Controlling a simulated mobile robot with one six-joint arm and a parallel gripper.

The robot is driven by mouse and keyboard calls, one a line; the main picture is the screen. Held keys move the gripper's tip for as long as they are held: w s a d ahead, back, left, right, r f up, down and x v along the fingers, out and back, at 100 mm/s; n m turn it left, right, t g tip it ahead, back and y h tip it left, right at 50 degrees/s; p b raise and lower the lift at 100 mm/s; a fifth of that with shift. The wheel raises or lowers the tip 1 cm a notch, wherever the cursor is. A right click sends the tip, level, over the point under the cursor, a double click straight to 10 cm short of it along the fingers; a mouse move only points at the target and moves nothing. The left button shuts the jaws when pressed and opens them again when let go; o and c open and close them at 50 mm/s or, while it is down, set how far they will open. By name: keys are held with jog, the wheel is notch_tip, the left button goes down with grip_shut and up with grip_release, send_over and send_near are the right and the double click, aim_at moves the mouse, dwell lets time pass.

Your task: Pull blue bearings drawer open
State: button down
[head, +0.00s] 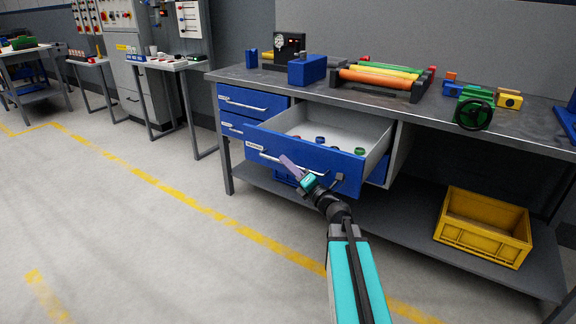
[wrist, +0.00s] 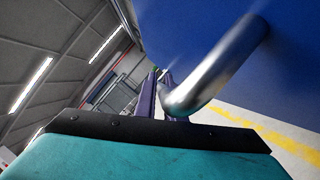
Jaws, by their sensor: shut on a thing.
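The blue drawer (head: 330,170) with a white label stands pulled well out of the workbench, its pale inside showing. Several small round red, blue and green pieces (head: 320,140) lie in it. Its silver bar handle (head: 268,158) runs across the front and fills much of the wrist view as a bent metal bar (wrist: 215,65) beside the blue face (wrist: 185,25). My gripper (head: 288,163), with purple fingers, is at the handle and shut on it. The fingers also show in the wrist view (wrist: 160,95), partly hidden by the bar. The label's words are too small to read.
Two shut blue drawers (head: 250,103) sit above the open one. A yellow crate (head: 485,226) stands on the lower shelf at right. The floor (head: 150,230) at left is clear.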

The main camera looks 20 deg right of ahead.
jog(key=c, duration=1.9)
grip_release()
jog(key=shift+r, duration=0.1)
jog(key=shift+o, duration=0.3)
jog(key=shift+d, duration=0.1)
jog(key=shift+s, duration=0.2)
jog(key=p+v, duration=0.4)
jog(key=v, duration=0.3)
jog(key=shift+s, duration=0.1)
